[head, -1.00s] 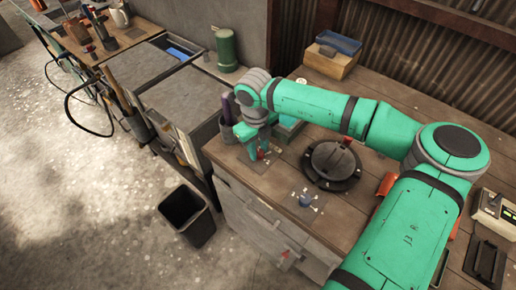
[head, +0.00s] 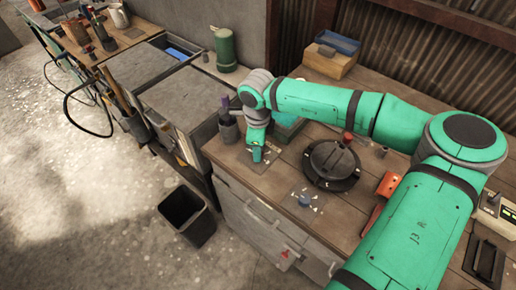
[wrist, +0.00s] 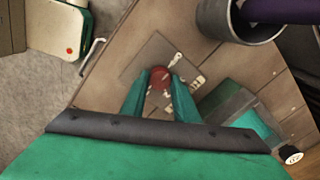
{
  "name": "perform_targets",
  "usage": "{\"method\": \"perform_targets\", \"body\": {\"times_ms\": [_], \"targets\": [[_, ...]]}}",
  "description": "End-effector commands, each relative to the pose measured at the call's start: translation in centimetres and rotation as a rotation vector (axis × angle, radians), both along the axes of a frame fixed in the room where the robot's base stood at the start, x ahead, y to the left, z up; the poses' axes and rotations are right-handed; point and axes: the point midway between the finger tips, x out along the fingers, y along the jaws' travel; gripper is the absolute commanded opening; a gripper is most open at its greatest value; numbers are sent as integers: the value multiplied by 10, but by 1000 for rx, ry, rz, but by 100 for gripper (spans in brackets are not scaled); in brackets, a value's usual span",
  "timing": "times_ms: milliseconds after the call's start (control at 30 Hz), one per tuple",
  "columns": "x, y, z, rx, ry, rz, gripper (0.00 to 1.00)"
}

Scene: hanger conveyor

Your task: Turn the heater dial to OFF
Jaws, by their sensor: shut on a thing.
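A red dial (wrist: 160,77) sits on a dark square plate (wrist: 145,60) with small white marks, too small to read for certain. My gripper (wrist: 159,80) has its two green fingers on either side of the dial, shut on it. In the head view my gripper (head: 260,155) points down at the plate (head: 247,157) near the left end of the bench, and hides the dial. A second dial, blue (head: 305,201), sits on its own marked plate nearer the bench's front edge. I cannot read which dial is the heater's.
A round black lidded thing (head: 331,165) with a red-tipped handle stands right of my gripper. A dark cup (head: 229,130) holding a purple item is close on the left; it also shows in the wrist view (wrist: 222,22). A teal-and-grey box (wrist: 235,105) is close by.

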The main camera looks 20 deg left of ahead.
Motion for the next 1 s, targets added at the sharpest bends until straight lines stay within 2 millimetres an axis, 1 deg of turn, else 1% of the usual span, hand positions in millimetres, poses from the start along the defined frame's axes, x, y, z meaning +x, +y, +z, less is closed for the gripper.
{"method": "perform_targets", "body": {"times_ms": [200, 567, 600, 667, 700, 1000], "targets": [[0, 1, 1, 4, -2, 33, 5], [1, 1, 1, 4, -2, 36, 5], [1, 1, 1, 3, -2, 36, 30], [0, 1, 1, 3, -2, 37, 44], [0, 1, 1, 3, -2, 37, 46], [0, 1, 2, 2, -2, 36, 46]]}}
